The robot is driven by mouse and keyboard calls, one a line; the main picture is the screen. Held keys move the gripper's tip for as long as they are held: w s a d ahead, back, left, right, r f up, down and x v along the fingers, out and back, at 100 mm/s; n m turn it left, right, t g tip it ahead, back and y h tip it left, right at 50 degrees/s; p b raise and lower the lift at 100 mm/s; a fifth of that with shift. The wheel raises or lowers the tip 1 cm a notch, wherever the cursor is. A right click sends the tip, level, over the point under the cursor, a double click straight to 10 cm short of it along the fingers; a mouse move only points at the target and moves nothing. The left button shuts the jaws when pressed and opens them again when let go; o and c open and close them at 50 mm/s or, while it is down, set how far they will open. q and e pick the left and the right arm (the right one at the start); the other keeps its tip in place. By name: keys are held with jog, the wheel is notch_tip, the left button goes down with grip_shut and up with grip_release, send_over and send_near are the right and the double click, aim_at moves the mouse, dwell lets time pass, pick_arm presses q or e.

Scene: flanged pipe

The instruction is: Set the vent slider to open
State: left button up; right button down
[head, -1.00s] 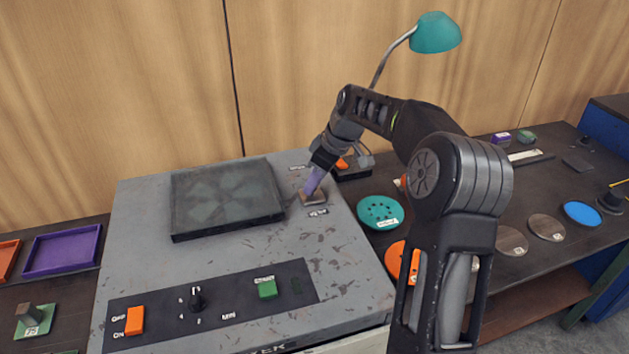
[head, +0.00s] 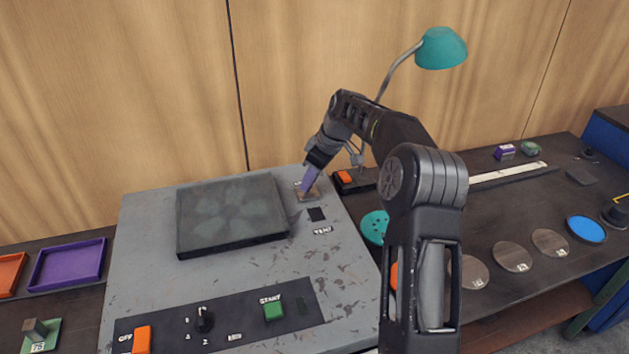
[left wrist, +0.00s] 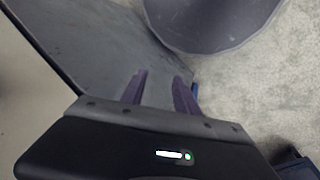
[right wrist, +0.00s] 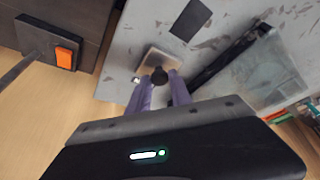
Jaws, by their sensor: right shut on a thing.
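The vent slider (head: 307,196), a small brownish plate with a dark knob (right wrist: 159,76), sits on the grey machine's top near its back right corner. My right gripper (right wrist: 158,80) is shut on this knob, with a purple finger on either side. A dark opening (head: 316,214) lies uncovered between the slider and the VENT label (head: 322,231). The opening also shows in the right wrist view (right wrist: 190,19). A small label at the slider's far end is mostly hidden by my fingers. My left gripper (left wrist: 160,95) is open and empty, seen only in the left wrist view.
A raised dark cover (head: 230,215) lies left of the slider. The front panel (head: 255,318) carries an orange switch, a dial and a green button. A lamp (head: 441,48) and a box with an orange switch (head: 345,177) stand close to my right arm.

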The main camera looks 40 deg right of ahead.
jog(key=shift+w+r, duration=0.1)
jog(key=shift+r, duration=0.05)
pick_arm(q)
jog(key=shift+s+a+r, duration=0.1)
jog(key=shift+s+r, duration=0.15)
pick_arm(e)
jog(key=shift+d, duration=0.1)
jog(key=c, duration=1.5)
grip_release()
jog(key=shift+w, duration=0.1)
jog(key=shift+c, duration=0.2)
jog(key=o, duration=0.4)
pick_arm(q)
jog(key=shift+w, duration=0.1)
